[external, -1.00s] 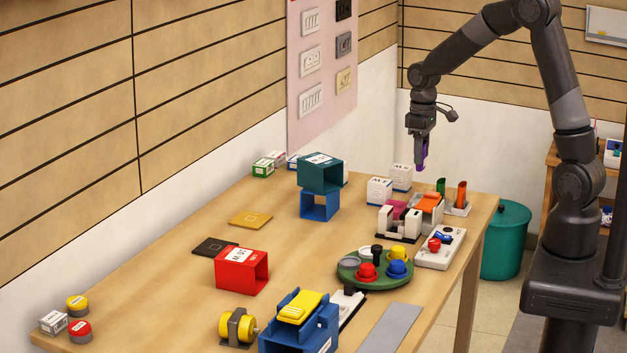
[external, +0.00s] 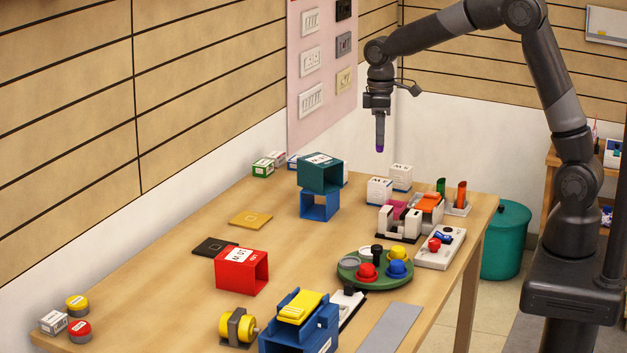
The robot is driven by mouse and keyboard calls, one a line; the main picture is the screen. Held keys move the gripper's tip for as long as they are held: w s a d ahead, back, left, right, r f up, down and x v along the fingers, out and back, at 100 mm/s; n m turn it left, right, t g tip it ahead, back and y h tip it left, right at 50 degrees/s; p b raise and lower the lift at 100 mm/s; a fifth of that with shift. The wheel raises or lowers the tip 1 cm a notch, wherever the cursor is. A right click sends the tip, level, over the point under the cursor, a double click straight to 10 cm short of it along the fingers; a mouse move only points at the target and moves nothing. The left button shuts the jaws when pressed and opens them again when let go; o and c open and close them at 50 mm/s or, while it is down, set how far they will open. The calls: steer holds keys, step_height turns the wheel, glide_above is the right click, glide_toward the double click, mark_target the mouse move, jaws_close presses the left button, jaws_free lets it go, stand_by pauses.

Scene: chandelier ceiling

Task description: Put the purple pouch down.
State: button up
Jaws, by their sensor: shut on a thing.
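My gripper (external: 380,128) points down above the far part of the table. It is shut on the purple pouch (external: 380,149). Only a small purple piece of the pouch shows below the fingers; the rest is hidden by them. The pouch is in the air, clear of the table and the things on it. In the picture it hangs above the two white boxes. The wooden table (external: 185,275) stretches out below and to the left.
A teal bin on a blue bin (external: 319,207) stands left of the gripper. White boxes (external: 379,190), a pink and orange holder rack (external: 400,220) and a green round tray (external: 348,277) crowd the right side. A yellow pouch (external: 250,219) and black pouch (external: 213,246) lie flat on the left.

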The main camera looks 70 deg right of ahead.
steer(key=w+a+n, duration=0.4)
steer(key=a, duration=0.7)
steer(key=w+a+n, duration=0.3)
steer(key=w+a, duration=0.1)
steer(key=a, duration=0.7)
steer(key=s+a+f+n, duration=0.1)
steer(key=a+n, duration=0.2)
steer(key=a, duration=0.9)
steer(key=s+a+n, duration=0.2)
steer(key=a+n, duration=0.2)
steer(key=a, duration=0.9)
steer(key=a+f, duration=0.3)
steer(key=f, duration=0.1)
steer(key=s+a+f, duration=0.1)
steer(key=a+f, duration=0.6)
steer(key=shift+s+a+f, duration=0.25)
steer(key=shift+a+f, duration=0.05)
steer(key=shift+f, duration=0.1)
steer(key=shift+a+f, duration=0.25)
steer(key=shift+f, duration=1.85)
